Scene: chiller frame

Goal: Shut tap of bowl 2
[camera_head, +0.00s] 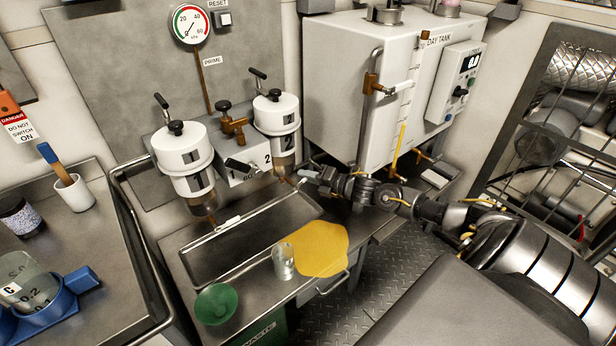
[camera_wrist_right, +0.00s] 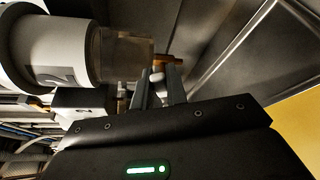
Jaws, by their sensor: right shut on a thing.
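Bowl 2 is the right-hand white filter housing (camera_head: 277,116) with a clear glass bowl (camera_head: 285,146) below it. In the right wrist view its white body (camera_wrist_right: 55,50) lies sideways at the upper left. A brass tap (camera_wrist_right: 163,60) shows at the end of the glass, with a small pale tip at my fingers. My right gripper (camera_head: 301,175) reaches in from the right, just beneath bowl 2. In the wrist view its fingers (camera_wrist_right: 158,84) are shut on the tap's small lever, which they mostly hide. My left gripper is out of view.
Bowl 1 (camera_head: 183,157) stands left of bowl 2. Below lies a metal drip tray (camera_head: 215,258), with a green bowl (camera_head: 217,303), a clear beaker (camera_head: 284,262) and a yellow cloth-like patch (camera_head: 322,250) nearby. The white day tank (camera_head: 345,95) stands close at the right.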

